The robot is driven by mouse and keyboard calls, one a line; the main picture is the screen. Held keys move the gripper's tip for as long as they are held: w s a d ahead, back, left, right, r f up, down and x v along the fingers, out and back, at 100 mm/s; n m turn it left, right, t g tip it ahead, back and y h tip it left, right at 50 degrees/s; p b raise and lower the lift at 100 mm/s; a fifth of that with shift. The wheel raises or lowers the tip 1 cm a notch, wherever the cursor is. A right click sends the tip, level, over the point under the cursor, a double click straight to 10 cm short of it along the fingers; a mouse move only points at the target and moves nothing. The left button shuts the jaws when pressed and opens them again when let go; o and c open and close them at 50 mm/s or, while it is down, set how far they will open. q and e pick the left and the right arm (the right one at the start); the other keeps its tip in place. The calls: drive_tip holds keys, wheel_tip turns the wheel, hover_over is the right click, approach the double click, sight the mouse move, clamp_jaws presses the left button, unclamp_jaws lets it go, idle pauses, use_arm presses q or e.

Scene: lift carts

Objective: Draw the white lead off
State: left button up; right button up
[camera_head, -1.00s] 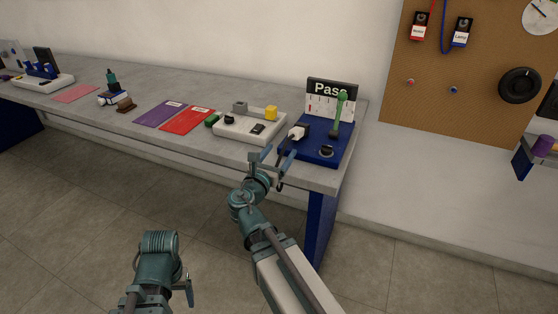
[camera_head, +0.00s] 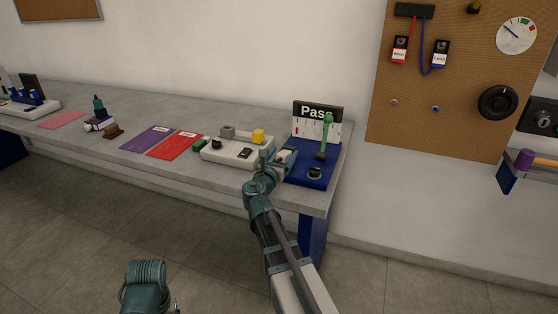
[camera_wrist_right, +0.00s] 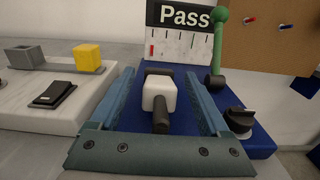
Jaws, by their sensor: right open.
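The white lead's plug (camera_head: 285,155) sits on the blue panel (camera_head: 309,175) at the right end of the bench. In the right wrist view the plug (camera_wrist_right: 159,95) has a white block body, a dark bar behind it and a dark cable stub towards me. My right gripper (camera_head: 277,159) is open, its fingers on either side of the plug, with gaps showing between them and the white body in the right wrist view (camera_wrist_right: 160,80). Part of my left arm shows at the lower left; its fingers cannot be made out.
A green-knobbed lever (camera_head: 325,138), a black knob (camera_head: 314,173) and a "Pass" sign (camera_head: 317,113) stand on the blue panel. A white box (camera_head: 238,152) with a yellow block (camera_head: 258,136) is close on the left. Red (camera_head: 174,145) and purple (camera_head: 147,138) sheets lie farther left.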

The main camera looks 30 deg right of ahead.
drive_tip(key=shift+w+d, duration=0.15)
drive_tip(key=shift+d, duration=0.05)
drive_tip(key=shift+c, duration=0.3)
clamp_jaws()
idle(0.4)
